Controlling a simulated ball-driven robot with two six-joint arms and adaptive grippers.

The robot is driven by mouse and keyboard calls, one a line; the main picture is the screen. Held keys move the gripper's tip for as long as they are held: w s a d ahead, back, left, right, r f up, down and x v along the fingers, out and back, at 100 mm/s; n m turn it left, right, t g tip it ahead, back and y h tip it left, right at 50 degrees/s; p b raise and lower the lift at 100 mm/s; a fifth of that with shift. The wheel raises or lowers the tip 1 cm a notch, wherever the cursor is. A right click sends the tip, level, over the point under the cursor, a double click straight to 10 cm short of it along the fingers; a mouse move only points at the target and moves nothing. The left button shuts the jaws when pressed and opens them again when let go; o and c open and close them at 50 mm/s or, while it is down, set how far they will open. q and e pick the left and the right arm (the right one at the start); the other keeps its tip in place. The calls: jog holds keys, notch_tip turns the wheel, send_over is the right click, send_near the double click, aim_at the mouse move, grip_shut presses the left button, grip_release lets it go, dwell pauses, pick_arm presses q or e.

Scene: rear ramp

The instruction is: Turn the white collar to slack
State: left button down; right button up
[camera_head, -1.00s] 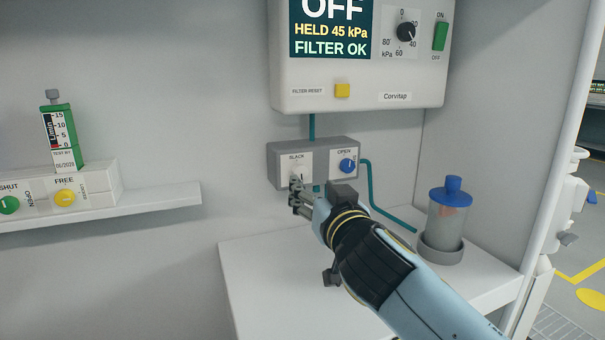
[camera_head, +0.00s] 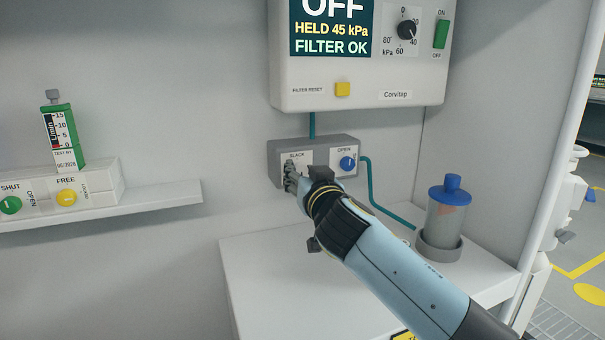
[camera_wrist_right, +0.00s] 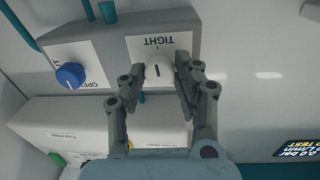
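The white collar (camera_wrist_right: 158,71) is a small round knob with a dark line on a white plate with an upside-down TIGHT label in the right wrist view. In the head view the plate (camera_head: 297,157) reads SLACK at its top, on the left of a grey box (camera_head: 275,166); my gripper hides the collar there. My right gripper (camera_head: 290,178) is at this plate. In the wrist view its two fingers (camera_wrist_right: 160,78) are open, one on each side of the collar, with a gap seeming to show on both sides. My left gripper is not in view.
A blue knob (camera_head: 347,163) marked OPEN is right of the plate on the same box. A teal tube (camera_head: 372,195) runs down past it to a blue-lidded canister (camera_head: 447,212) on a white shelf (camera_head: 262,262). A white control unit (camera_head: 425,85) hangs above.

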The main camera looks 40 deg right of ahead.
grip_shut()
